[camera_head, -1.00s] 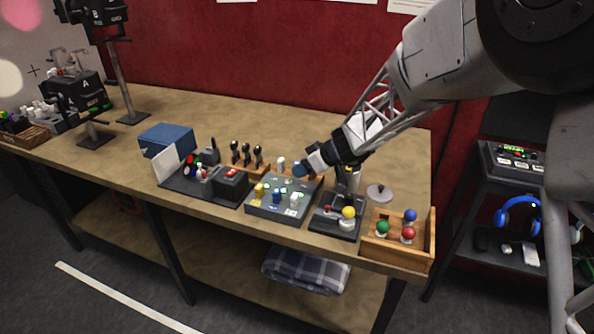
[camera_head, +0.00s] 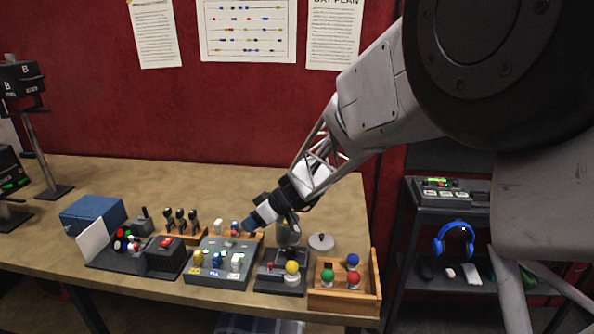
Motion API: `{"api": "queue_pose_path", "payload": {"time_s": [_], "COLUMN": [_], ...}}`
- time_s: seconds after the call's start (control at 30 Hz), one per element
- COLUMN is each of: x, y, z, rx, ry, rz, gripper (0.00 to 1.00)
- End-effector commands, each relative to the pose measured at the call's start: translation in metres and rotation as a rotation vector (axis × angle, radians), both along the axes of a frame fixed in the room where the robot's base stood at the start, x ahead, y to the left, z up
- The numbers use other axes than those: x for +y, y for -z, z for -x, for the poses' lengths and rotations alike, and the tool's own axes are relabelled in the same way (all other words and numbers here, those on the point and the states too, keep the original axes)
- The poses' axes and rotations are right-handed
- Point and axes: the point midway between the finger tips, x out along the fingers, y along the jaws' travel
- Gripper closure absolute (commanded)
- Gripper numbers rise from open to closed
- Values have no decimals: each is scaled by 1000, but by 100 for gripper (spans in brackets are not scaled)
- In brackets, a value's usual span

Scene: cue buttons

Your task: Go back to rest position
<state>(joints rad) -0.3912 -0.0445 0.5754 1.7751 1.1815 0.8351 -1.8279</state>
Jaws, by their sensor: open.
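My gripper (camera_head: 252,223) reaches in from the upper right, its dark blue tip low over the back right corner of the grey button panel (camera_head: 208,274). The gap between its fingers is too small to make out, and I see nothing held in it. The panel carries a yellow button (camera_head: 199,258), a blue button (camera_head: 216,260) and a white button (camera_head: 236,262) along its front. The gripper hides part of the wooden rack behind the panel.
A black box with a yellow ball knob (camera_head: 292,267) and a wooden tray (camera_head: 343,302) with coloured knobs stand right of the panel. Black-handled levers (camera_head: 181,218), a red-button box (camera_head: 165,259) and a blue case (camera_head: 93,214) stand left. The table's back (camera_head: 200,178) is clear.

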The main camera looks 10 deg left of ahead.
Motion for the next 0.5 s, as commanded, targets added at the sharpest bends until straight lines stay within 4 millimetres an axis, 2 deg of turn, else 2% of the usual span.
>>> {"api": "queue_pose_path", "payload": {"time_s": [0.17, 0.27, 0.5], "x": [-32, -58, -131], "y": [-22, -38, -73], "z": [15, 30, 78], "rx": [46, 86, 194], "ry": [52, 100, 257], "rz": [38, 73, 178], "gripper": [56, 56, 56]}}
